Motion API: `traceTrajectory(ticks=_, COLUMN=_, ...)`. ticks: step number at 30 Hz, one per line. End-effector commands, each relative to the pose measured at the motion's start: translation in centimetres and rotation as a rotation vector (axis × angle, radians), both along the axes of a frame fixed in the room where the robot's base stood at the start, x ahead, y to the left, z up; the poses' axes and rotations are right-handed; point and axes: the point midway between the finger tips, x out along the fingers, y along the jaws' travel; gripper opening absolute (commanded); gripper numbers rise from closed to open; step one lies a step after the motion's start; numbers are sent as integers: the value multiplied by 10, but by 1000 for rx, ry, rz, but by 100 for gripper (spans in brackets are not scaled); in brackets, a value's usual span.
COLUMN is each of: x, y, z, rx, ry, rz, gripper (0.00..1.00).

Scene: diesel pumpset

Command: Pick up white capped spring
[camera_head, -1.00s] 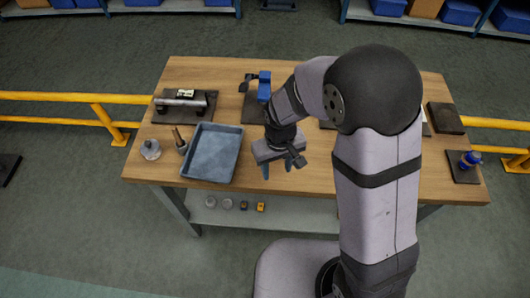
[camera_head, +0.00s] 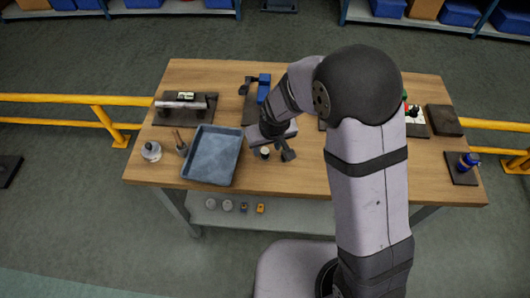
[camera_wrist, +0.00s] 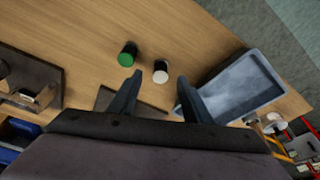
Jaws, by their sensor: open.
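The white capped spring (camera_wrist: 160,76) stands on the wooden table, a short dark cylinder with a white top. It also shows in the head view (camera_head: 265,153), close to the tray's right side and partly beside my fingers. My gripper (camera_wrist: 159,80) is open and empty, with the white cap framed between its fingertips in the wrist view. In the head view my gripper (camera_head: 271,150) hangs over the table around the spring; the height gap is hard to tell. A green capped cylinder (camera_wrist: 128,56) stands near the white one, to its left in the wrist view.
A blue-grey tray (camera_head: 188,172) lies left of my gripper in the head view; it also shows in the wrist view (camera_wrist: 265,58). A dark flat plate (camera_wrist: 106,98) lies near my left finger. The table (camera_wrist: 110,22) beyond the two capped pieces is bare.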

Motion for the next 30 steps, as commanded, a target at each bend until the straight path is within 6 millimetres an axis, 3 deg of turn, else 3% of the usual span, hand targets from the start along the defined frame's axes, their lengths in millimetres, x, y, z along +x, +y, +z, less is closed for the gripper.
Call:
traceTrajectory(ticks=17, x=14, y=7, z=-43, rx=-1, ry=3, rz=0, gripper=45)
traceTrajectory(ticks=28, x=15, y=7, z=-48, rx=0, ry=0, rz=0, gripper=45)
traceTrajectory(ticks=30, x=15, y=7, z=-48, rx=0, ry=0, rz=0, gripper=28)
